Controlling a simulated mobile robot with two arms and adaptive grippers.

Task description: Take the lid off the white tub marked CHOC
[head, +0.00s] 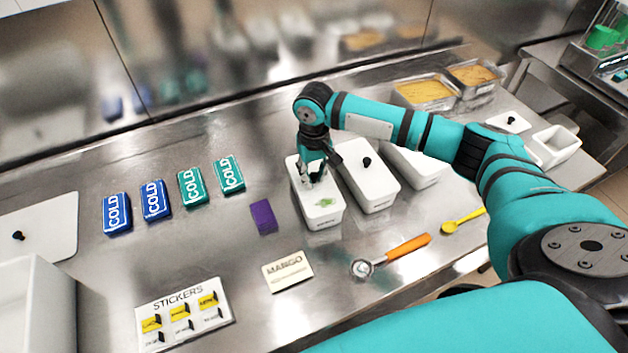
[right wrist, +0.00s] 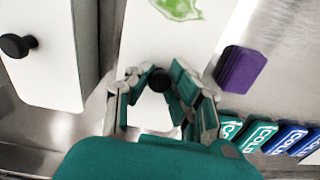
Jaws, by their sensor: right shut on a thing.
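A white tub (head: 318,215) with a green leaf-like mark on its lid (head: 324,203) stands in a row of white lidded tubs; the lid also shows in the right wrist view (right wrist: 190,35). My right gripper (head: 316,178) points down over this lid, its fingers shut on the black knob (right wrist: 160,80). The lid appears to sit on the tub. To its right is another white tub (head: 372,190) with a black-knobbed lid (right wrist: 45,70). A further white tub (head: 418,168) is partly hidden by my right arm. I cannot read CHOC on any tub. My left gripper is not in view.
A purple block (head: 263,217) lies just left of the gripped tub. Blue and teal COLD packs (head: 154,200) lie farther left. A MANGO card (head: 287,271), an orange-handled scoop (head: 400,250) and a yellow spoon (head: 463,222) lie in front. Filled metal pans (head: 425,93) stand behind.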

